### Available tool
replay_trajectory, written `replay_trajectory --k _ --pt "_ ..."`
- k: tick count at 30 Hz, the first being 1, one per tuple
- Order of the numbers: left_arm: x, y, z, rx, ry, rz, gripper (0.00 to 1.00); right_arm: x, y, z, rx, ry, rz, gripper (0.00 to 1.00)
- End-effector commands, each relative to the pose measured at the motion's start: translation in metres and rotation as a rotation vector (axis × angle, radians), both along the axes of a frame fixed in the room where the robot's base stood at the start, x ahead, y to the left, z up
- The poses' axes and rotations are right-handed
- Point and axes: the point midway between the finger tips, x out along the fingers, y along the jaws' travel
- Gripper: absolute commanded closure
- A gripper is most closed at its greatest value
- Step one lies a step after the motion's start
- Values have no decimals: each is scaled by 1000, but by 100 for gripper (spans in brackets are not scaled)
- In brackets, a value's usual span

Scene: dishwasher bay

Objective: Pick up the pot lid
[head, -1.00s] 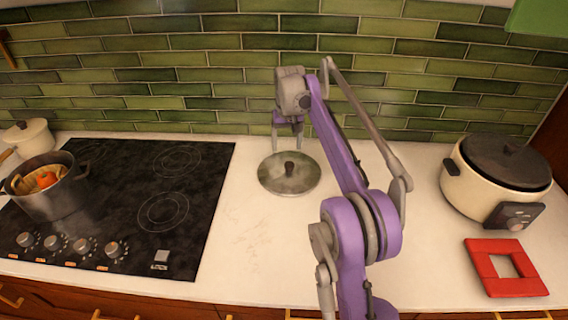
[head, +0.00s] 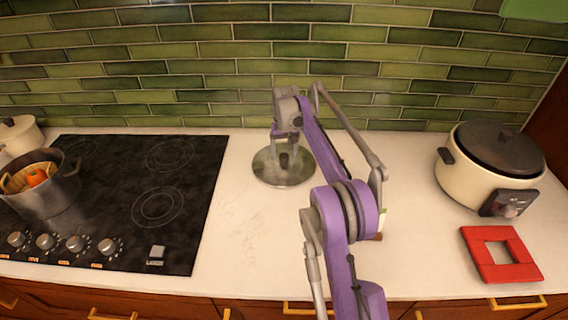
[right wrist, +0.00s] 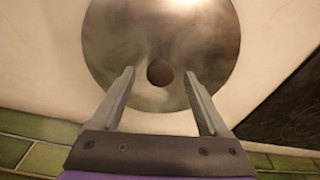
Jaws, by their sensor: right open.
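The pot lid (head: 268,177) is a round grey metal disc with a dark knob, lying flat on the white counter to the right of the cooktop. In the right wrist view the lid (right wrist: 205,45) fills the upper middle, with its round brown knob (right wrist: 160,72) between and just beyond my fingertips. My right gripper (head: 285,150) is above the lid, pointing down. In the right wrist view my right gripper (right wrist: 160,78) is open and empty, one finger on each side of the knob. My left gripper is not in view.
A black cooktop (head: 120,215) lies left of the lid, with a grey pot (head: 50,190) holding food on it. A cream cooker (head: 488,170) and a red square trivet (head: 500,254) stand at the right. A green tiled wall (head: 200,60) rises behind.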

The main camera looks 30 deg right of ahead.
Motion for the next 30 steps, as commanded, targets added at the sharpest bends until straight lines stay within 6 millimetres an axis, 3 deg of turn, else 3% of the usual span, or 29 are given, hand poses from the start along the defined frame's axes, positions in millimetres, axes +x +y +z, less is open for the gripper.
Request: replay_trajectory --k 10,23,30 --pt "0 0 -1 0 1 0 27 1 0 -8 0 0 1 24" --pt "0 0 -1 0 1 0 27 1 0 -8 0 0 1 100" --pt "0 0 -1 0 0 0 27 1 0 -8 0 0 1 100"
